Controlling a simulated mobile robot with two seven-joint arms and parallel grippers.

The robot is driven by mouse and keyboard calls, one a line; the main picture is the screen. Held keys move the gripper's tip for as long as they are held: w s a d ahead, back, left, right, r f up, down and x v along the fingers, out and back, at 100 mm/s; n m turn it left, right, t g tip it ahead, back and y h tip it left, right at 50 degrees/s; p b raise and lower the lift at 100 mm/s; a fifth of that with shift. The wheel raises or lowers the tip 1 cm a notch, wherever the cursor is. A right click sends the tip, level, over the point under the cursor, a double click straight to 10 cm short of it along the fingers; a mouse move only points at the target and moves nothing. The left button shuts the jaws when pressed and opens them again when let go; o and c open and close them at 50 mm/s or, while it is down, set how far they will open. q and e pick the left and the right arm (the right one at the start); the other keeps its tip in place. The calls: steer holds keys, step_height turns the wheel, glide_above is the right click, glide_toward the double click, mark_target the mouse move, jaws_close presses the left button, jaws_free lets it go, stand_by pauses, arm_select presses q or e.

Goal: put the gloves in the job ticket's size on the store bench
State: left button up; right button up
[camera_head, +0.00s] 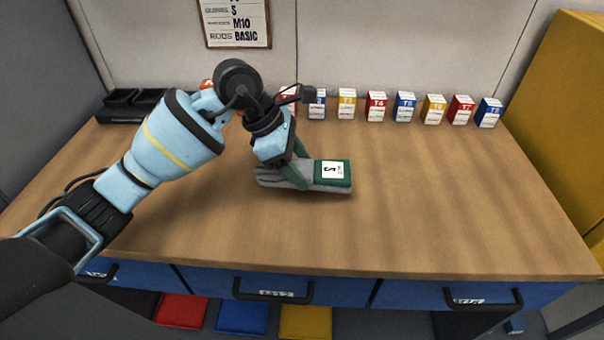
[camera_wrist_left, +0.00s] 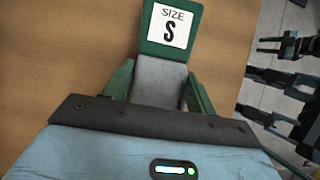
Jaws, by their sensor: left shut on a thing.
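The gloves (camera_head: 331,172) are grey with a green cuff and a white label reading S. They lie flat at the middle of the wooden bench (camera_head: 430,200), or just above it; I cannot tell which. The job ticket (camera_head: 236,22) hangs on the back wall, cut off at the top, with lines reading S, M10 and BASIC. My right gripper is not in the head view.
Several small red, blue and yellow boxes (camera_head: 376,106) stand in a row along the bench's back. A black tray (camera_head: 128,106) sits at the back left. Blue drawers (camera_head: 275,288) with handles run under the front edge. A yellow cabinet (camera_head: 560,110) stands at the right.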

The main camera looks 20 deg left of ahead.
arm_select(q)
steer(key=shift+w+d, duration=0.1)
steer(key=shift+w, duration=0.15)
steer(key=shift+w+d+f, duration=0.1)
steer(key=shift+w+f, duration=0.05)
steer(key=shift+f, duration=1.6)
steer(key=shift+f, duration=0.15)
steer(key=o, duration=1.1)
steer(key=shift+o, duration=0.2)
steer(key=v, duration=1.2)
